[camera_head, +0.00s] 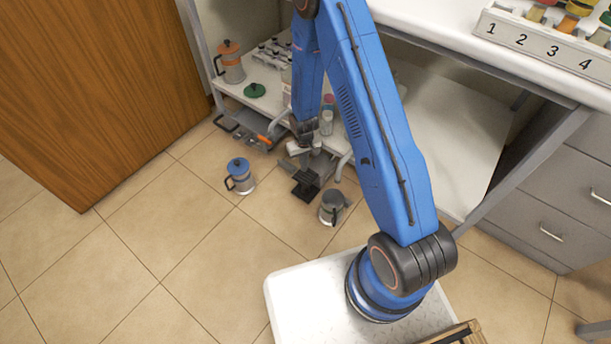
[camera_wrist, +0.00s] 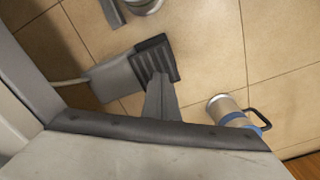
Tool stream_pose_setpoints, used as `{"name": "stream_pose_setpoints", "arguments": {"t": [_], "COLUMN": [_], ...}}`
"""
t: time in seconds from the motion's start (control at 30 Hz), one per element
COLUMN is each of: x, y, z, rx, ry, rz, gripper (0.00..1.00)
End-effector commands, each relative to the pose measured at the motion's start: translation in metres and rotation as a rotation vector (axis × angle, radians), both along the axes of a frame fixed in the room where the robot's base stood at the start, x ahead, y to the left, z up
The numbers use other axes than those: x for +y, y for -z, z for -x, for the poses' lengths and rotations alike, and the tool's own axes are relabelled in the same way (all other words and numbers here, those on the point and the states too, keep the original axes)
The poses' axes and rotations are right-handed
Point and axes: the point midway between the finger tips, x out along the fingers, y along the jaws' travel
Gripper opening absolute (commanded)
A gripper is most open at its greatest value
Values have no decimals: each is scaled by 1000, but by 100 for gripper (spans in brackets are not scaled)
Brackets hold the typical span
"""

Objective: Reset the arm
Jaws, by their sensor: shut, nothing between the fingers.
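My blue arm reaches down over the floor in the head view. My gripper (camera_head: 311,151) is low in front of the shelf unit, small and partly hard to make out. In the wrist view my gripper (camera_wrist: 161,82) shows as a narrow grey wedge, shut and empty. Its tip overlaps a dark ribbed plate (camera_wrist: 157,56) beside a grey block (camera_wrist: 110,78). The plate also shows in the head view (camera_head: 306,184). I cannot tell whether the gripper touches it.
A blue-lidded mug (camera_head: 240,176) and a metal cup (camera_head: 332,207) stand on the floor on either side. A numbered rack (camera_head: 545,45) stands on the counter. Floor at left is clear.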

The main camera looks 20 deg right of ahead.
Motion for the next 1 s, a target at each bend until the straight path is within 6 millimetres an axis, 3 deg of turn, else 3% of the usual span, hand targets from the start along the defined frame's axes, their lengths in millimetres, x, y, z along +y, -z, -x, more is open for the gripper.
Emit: {"name": "stream_pose_setpoints", "arguments": {"t": [0.2,0.8,1.0], "x": [0,0,-2], "y": [-13,-16,-45], "z": [0,-1,-5], "rx": [-1,-2,-19], "ry": [0,0,4], "rz": [0,0,-2], "gripper": [0,0,0]}}
